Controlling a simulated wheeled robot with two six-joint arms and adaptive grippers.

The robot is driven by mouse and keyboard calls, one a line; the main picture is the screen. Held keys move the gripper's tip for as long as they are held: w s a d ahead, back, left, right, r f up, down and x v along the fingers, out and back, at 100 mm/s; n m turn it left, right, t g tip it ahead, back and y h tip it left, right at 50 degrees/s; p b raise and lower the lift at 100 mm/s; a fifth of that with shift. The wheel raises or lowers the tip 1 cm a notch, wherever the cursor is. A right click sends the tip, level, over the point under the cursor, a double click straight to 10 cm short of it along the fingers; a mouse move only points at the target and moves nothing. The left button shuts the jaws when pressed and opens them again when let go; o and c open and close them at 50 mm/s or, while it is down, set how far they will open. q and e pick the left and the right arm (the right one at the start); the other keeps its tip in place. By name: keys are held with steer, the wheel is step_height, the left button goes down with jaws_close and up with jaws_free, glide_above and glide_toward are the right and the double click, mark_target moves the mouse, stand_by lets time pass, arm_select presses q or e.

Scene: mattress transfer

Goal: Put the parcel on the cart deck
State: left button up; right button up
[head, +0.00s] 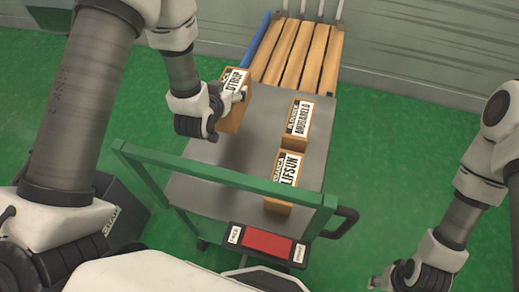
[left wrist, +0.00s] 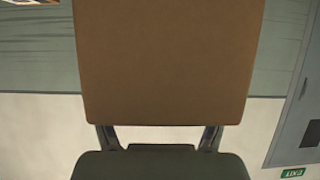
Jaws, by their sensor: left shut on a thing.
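A brown cardboard parcel (head: 235,113) with a white label is held in my left gripper (head: 228,98) over the far left part of the grey cart deck (head: 200,185). A dark shadow lies on the deck below it; the exact gap is hard to tell. In the left wrist view the parcel (left wrist: 165,62) fills the upper middle, with the fingers of my left gripper (left wrist: 160,138) on both sides of its near end. My right gripper (head: 385,280) is low at the right, away from the cart, with its fingertips too small to judge.
Two other labelled boxes, one farther back (head: 298,125) and one nearer (head: 285,180), stand on the deck's right side. A green handle rail (head: 230,178) crosses the cart's near end. A wooden-slatted conveyor (head: 290,55) with a blue side rail lies beyond the deck. The deck's left middle is clear.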

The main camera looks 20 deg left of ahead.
arm_select(q)
steer(key=shift+w+r+b, duration=0.3)
steer(key=shift+w+b, duration=0.3)
steer(key=shift+b, duration=0.15)
step_height(320, 180, down, 9)
steer(key=shift+f+b, duration=0.1)
steer(key=shift+b, duration=0.25)
steer(key=shift+w, duration=0.1)
arm_select(e)
step_height(320, 180, down, 4)
arm_select(q)
steer(key=shift+f, duration=0.15)
arm_select(e)
steer(key=shift+f, duration=0.1)
arm_select(q)
steer(key=o, duration=1.8)
